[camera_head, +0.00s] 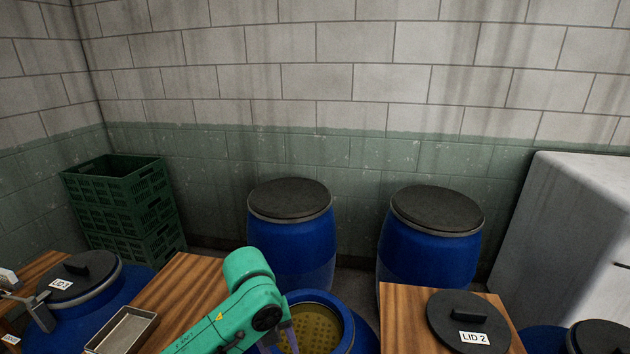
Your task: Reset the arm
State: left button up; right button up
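One of my teal arms (248,298) rises from the bottom edge left of centre and bends at a raised joint. Its lower part comes down at the near left side of an open blue barrel (350,325). The gripper on this arm is outside the picture or hidden, so I cannot see its fingers. My other arm and its gripper do not show. The open barrel has a yellowish, dotted inside (315,328).
A lid marked LID 2 (465,316) lies on the right wooden table (398,318). A metal tray (122,332) is on the left wooden table (190,285). A LID 3 barrel (105,300) stands left. Two closed barrels (292,240) (425,250) and green crates (125,210) stand behind.

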pick_arm(q)
jog(key=s+a+f+n+t+y, duration=0.1)
jog(key=s+a+f+n, duration=0.65)
jog(key=n, duration=0.85)
jog(key=s+a+f+n+t+y, duration=0.15)
jog(key=s+a+f+n, duration=0.25)
jog(key=s+a+n, duration=0.8)
notch_tip(320, 180, down, 26)
jog(key=w+d+f+n+b, duration=0.1)
jog(key=w+d+n+b, duration=0.2)
jog(key=b, duration=0.3)
jog(key=s+a+f+g+b, duration=0.2)
jog(key=s+a+f+b, duration=0.1)
jog(key=s+f, duration=1.4)
notch_tip(320, 180, down, 2)
jog(key=shift+s+a+f+m+b, duration=0.15)
jog(key=shift+s+m+b, duration=0.15)
jog(key=shift+b, duration=0.25)
pick_arm(e)
notch_tip(320, 180, down, 10)
jog(key=s, duration=0.1)
jog(key=shift+a, duration=0.25)
